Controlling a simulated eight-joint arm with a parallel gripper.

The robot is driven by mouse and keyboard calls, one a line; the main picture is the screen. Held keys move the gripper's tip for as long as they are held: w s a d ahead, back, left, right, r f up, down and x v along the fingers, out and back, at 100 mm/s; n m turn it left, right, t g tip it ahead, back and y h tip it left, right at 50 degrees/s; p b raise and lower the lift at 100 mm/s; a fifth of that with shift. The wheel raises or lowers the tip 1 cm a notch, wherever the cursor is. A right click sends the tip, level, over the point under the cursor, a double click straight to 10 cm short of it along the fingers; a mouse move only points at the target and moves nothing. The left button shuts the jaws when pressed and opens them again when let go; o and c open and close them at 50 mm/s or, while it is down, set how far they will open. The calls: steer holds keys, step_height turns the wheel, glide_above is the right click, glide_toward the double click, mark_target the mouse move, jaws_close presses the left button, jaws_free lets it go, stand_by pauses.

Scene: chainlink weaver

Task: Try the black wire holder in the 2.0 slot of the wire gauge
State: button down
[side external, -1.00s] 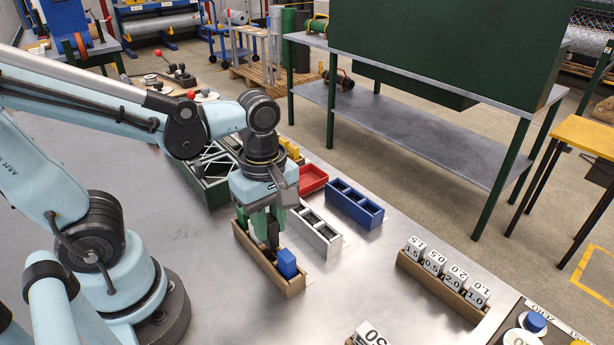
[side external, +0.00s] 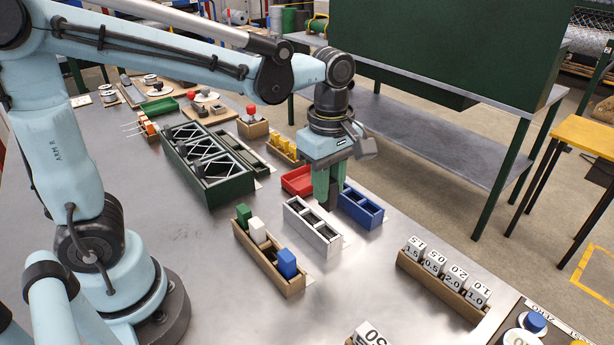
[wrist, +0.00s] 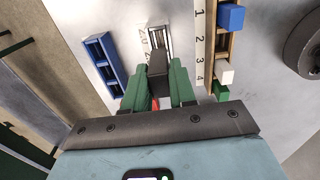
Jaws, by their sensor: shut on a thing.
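My gripper (side external: 328,190) is shut on the black wire holder (wrist: 158,66), a dark block between the green fingers (wrist: 157,80) in the wrist view. In the side view the fingers mostly hide the holder. It hangs between the light grey slotted tray (side external: 312,227) and the blue slotted tray (side external: 360,206). The grey tray also shows beyond the holder in the wrist view (wrist: 153,33), with small labels beside it that look like 2.0. I cannot tell for sure whether this tray is the wire gauge. The holder's lower end and any contact are hidden.
A wooden rack (side external: 285,283) holds green (side external: 243,214), white (side external: 257,230) and blue (side external: 287,262) blocks, with an empty space between white and blue. A red tray (side external: 298,181) stands just behind. A rack of numbered white blocks (side external: 440,270) is at right.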

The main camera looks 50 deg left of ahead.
mark_target(328, 213)
steer(key=shift+w+f, duration=0.15)
steer(key=shift+f, duration=3.45)
steer(key=c, duration=0.8)
jaws_free()
steer(key=shift+c, duration=0.2)
step_height(328, 213, up, 12)
steer(key=shift+r, duration=0.1)
